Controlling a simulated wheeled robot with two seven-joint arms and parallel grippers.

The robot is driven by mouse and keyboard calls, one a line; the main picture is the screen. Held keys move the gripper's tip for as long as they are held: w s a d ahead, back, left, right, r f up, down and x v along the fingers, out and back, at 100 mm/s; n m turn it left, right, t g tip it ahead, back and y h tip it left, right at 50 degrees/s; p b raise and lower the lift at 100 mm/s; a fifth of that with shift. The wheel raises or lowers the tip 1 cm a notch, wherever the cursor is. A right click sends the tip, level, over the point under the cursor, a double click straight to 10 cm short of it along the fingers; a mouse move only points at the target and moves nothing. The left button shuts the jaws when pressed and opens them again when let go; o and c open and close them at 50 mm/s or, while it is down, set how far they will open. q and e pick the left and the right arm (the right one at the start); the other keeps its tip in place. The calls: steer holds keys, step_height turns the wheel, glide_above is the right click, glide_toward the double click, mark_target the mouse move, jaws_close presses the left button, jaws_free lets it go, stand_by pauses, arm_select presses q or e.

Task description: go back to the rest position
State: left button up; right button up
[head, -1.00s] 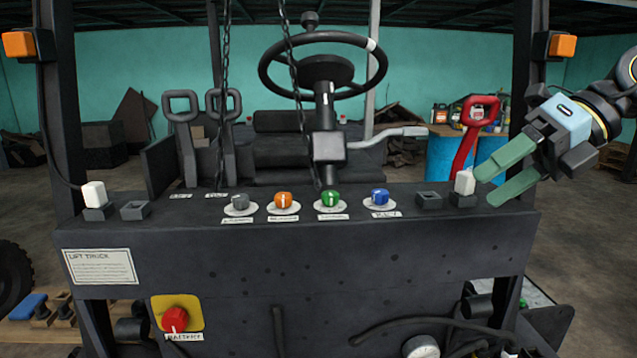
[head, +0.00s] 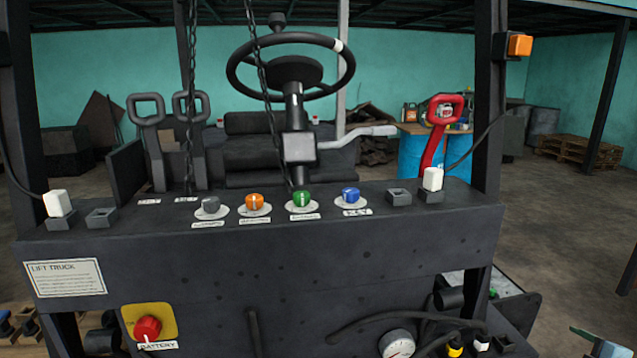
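My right gripper (head: 598,342) shows only in part at the bottom right corner, cut off by the picture's edge. A bit of its green fingers and light blue body is visible, and I cannot tell if it is open or shut. It is well below and to the right of the dark dashboard panel (head: 260,265), touching nothing that I can see. A white plug (head: 432,179) stands in the dark socket at the panel's right, with a cable running up behind it. My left gripper is not in view.
The panel carries several knobs, among them a blue one (head: 350,195), and a red battery switch (head: 147,328). A steering wheel (head: 290,65) and red lever (head: 435,135) rise behind it. A white plug (head: 57,204) sits at left. Open floor (head: 570,230) lies right.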

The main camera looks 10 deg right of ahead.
steer(key=s+d+f+m+g+h, duration=0.25)
steer(key=s+d+f, duration=0.4)
steer(key=s, duration=0.35)
steer(key=s+d+f+m+g+h, duration=0.25)
steer(key=s+d+f+g, duration=0.35)
steer(key=s, duration=0.5)
steer(key=s+d+f+m+g+h, duration=0.1)
steer(key=s+d, duration=0.1)
steer(key=s, duration=0.7)
steer(key=s+d+f+m+g+h, duration=0.1)
steer(key=s+d+f+g+h, duration=0.15)
steer(key=s, duration=0.65)
steer(key=s+a+f+m+y, duration=0.1)
steer(key=s+a+f+y, duration=0.2)
steer(key=a+f, duration=0.7)
steer(key=s+a+f+m+y, duration=0.15)
steer(key=a+f, duration=0.55)
steer(key=a, duration=0.7)
steer(key=s+a+f+m+y+b, duration=0.1)
steer(key=a+f+y, duration=0.25)
steer(key=a, duration=1.25)
steer(key=s+a+f+y, duration=0.2)
steer(key=a+f, duration=0.2)
steer(key=a, duration=1.2)
step_height(320, 180, down, 8)
steer(key=b, duration=0.8)
steer(key=shift+w+d, duration=0.25)
steer(key=shift+d, duration=0.1)
